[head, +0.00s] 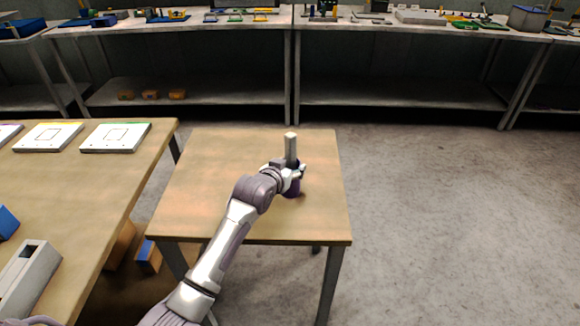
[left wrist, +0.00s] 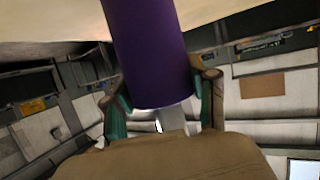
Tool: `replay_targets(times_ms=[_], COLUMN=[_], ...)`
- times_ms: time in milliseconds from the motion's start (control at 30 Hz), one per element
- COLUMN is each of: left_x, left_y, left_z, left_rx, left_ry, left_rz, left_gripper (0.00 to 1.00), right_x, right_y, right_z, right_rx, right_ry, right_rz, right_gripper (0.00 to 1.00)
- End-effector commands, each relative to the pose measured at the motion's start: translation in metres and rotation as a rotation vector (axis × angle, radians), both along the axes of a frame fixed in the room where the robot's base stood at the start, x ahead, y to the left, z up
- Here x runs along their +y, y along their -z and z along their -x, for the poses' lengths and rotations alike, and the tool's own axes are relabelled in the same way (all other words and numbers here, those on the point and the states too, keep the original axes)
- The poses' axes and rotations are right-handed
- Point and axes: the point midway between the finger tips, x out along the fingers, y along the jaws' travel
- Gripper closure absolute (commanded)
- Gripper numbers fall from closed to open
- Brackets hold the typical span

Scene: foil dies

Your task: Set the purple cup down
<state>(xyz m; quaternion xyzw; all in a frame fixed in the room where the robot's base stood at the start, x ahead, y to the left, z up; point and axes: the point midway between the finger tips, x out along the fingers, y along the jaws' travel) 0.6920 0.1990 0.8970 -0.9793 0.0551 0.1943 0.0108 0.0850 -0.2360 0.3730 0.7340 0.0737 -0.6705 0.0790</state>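The purple cup (head: 293,189) is upright at the right part of the small wooden table (head: 200,190). A light grey bar (head: 291,148) sticks up out of its top. My left gripper (head: 291,172) is at the cup's upper part, one finger on each side. In the left wrist view, the purple cup (left wrist: 152,50) fills the space between the fingers of my left gripper (left wrist: 165,105), which look shut on it. The cup's base is out of that view; I cannot tell whether it touches the table. My right gripper is not in view.
A larger wooden table (head: 80,200) on the left holds white panels (head: 115,137), a grey block (head: 28,280) and a blue block. The small table's top is otherwise clear. Long benches (head: 190,30) with parts stand at the back. The floor at right is free.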

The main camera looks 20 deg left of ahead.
Motion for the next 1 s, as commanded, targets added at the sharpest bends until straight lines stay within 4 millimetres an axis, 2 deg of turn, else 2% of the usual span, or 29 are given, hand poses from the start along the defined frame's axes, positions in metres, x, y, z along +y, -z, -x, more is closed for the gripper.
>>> replay_targets(times_ms=[33,100,133,533,667,1000], left_x=[0.0,0.0,0.0,0.0,0.002,0.01], left_y=[0.0,0.0,0.0,-0.004,-0.011,-0.038], left_z=[0.0,0.0,0.0,0.004,0.021,0.086], left_rx=[0.001,0.001,0.001,0.0,0.0,0.001], left_ry=[0.0,0.0,0.0,0.0,0.0,0.0], left_rz=[0.0,0.0,0.0,0.0,-0.001,-0.001], left_gripper=[0.32,0.2,0.19,0.19,0.19,0.19], right_x=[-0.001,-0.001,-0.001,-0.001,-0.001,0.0], right_y=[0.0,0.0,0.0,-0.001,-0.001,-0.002], right_z=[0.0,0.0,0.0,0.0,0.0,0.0], right_rx=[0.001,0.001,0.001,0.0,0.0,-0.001], right_ry=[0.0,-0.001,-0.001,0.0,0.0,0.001], right_rz=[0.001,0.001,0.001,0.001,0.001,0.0], right_gripper=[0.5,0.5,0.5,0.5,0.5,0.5])
